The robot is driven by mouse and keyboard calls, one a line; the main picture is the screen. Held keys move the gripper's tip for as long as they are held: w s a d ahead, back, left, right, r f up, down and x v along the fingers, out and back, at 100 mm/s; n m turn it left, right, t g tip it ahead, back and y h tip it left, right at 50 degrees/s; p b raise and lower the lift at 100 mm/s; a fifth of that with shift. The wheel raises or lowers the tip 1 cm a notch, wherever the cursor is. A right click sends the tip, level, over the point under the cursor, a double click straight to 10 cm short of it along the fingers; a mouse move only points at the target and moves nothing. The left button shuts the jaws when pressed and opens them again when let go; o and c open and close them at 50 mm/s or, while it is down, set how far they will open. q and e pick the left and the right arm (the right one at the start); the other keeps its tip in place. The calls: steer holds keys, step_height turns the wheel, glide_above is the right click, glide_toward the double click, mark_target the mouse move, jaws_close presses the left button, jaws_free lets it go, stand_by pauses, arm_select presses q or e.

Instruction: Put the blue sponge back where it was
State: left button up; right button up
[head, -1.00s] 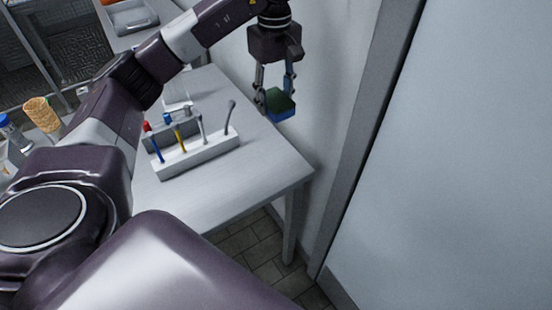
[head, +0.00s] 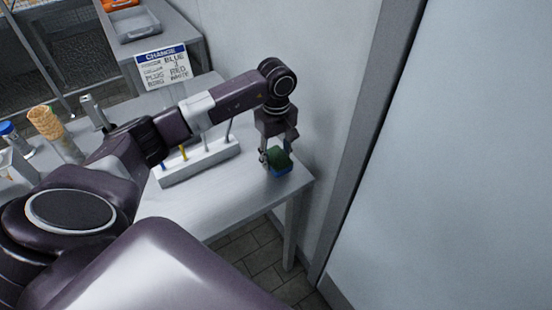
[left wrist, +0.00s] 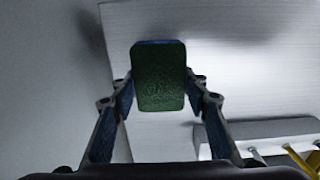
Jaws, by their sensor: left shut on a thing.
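The blue sponge (head: 279,171) has a green top layer. My right gripper is not in view.
A white rack (head: 205,162) with several upright tools stands left of the sponge. A sign (head: 164,66) stands behind my arm. The wall is close on the right. Stacked cones (head: 45,122) and a blue-capped bottle (head: 12,136) are at far left. The front tabletop is clear.

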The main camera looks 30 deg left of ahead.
mark_target(276, 156)
arm_select(q)
steer(key=shift+f, duration=0.95)
steer(key=o, duration=1.1)
steer(key=shift+r, duration=0.5)
step_height(276, 156, up, 10)
steer(key=shift+f+b, duration=0.1)
steer(key=shift+b, duration=0.95)
steer(key=shift+r, duration=0.75)
